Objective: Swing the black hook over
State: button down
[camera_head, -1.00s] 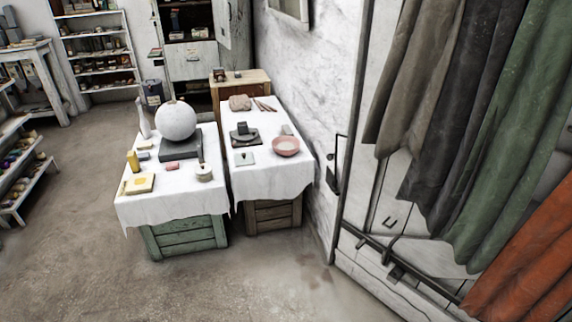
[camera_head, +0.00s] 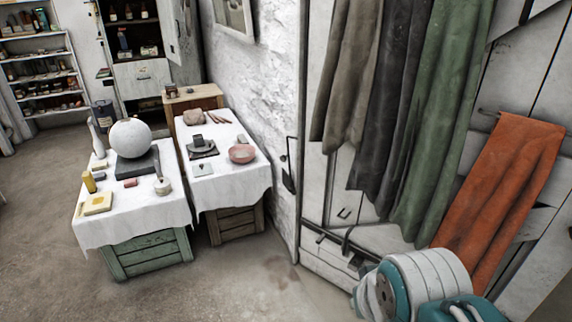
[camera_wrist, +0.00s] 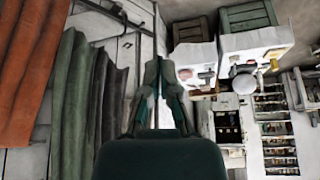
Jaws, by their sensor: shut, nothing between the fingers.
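In the head view a thin black metal piece (camera_head: 289,172), hook-like with a rounded lower end, stands upright at the edge where the plaster wall meets the white panelled boards. A small dark hook (camera_head: 344,212) shows on the boards under the hanging cloths, and a dark bar (camera_head: 326,237) with another hook-like piece runs lower down. I cannot tell which of these is the hook meant. My gripper (camera_wrist: 156,66) is shut and empty in the wrist view, its fingers in front of the boards and apart from the cloths.
Grey, dark, green (camera_head: 437,110) and orange (camera_head: 500,195) cloths hang on the boards at the right. Two tables with white cloths (camera_head: 135,225) stand at the left, one bearing a plaster sphere (camera_head: 130,138). The floor (camera_head: 235,290) before them is clear.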

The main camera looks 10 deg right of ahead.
aim_at(284, 158)
jog(key=i+j+z, duration=0.1)
jog(key=z, duration=0.25)
jog(key=i+j+z, duration=0.15)
jog(key=z, duration=0.2)
jog(key=i+j+z, duration=0.1)
jog(key=j, duration=0.25)
jog(key=i+j+z, duration=0.1)
jog(key=j, duration=0.25)
jog(key=i+j+z, duration=0.1)
jog(key=j, duration=0.25)
jog(key=i+j+z, duration=0.1)
jog(key=j, duration=0.25)
jog(key=i+j+z, duration=0.1)
jog(key=j, duration=0.3)
jog(key=i+j, duration=0.15)
jog(key=j, duration=0.25)
jog(key=i+j, duration=0.15)
jog(key=j, duration=0.2)
jog(key=i+j, duration=0.15)
jog(key=j, duration=0.25)
